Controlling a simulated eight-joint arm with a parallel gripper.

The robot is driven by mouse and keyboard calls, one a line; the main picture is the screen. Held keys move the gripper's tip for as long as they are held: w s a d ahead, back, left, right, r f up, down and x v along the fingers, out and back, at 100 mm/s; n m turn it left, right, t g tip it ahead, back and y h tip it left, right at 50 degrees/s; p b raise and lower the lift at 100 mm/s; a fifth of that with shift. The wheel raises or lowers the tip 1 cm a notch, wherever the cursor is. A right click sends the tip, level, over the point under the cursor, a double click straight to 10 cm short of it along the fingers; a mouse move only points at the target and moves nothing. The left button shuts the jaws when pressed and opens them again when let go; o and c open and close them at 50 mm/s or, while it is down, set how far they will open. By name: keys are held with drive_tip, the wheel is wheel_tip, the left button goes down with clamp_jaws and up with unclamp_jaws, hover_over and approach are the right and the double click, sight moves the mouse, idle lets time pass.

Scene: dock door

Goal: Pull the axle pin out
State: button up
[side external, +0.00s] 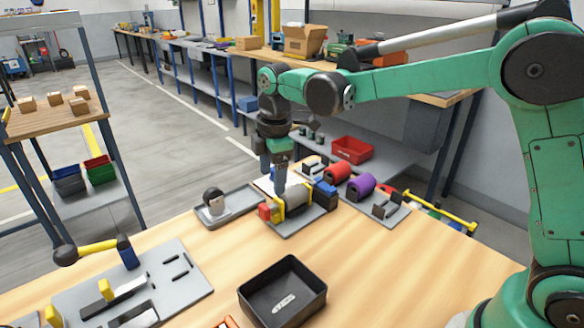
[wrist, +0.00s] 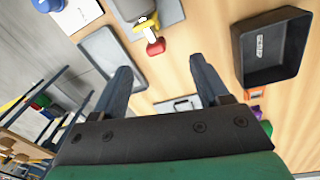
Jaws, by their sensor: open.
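The axle pin's red head (side external: 264,211) sticks out at the left end of the roller assembly, by a yellow bracket (side external: 279,208) on a grey plate. My gripper (side external: 273,178) points down over this end, open and empty. In the wrist view the red head (wrist: 155,47) shows beyond and between my spread fingertips (wrist: 160,66), apart from both. The pin's shaft inside the assembly is hidden.
A grey tray (side external: 235,213) with a rounded part lies left of the assembly. A black bin (side external: 252,296) stands at the front. Red and purple rollers (side external: 361,186) sit to the right. A grey plate (side external: 185,285) with slots and yellow-handled pieces lies front left.

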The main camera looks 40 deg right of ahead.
sight(264, 207)
drive_tip(key=w+f+n, duration=0.1)
drive_tip(key=w+a+f+n+g, duration=0.1)
drive_tip(key=f, duration=0.1)
drive_tip(key=shift+n, duration=0.3)
drive_tip(key=shift+f, duration=2.8)
clamp_jaws()
drive_tip(key=shift+s, duration=0.1)
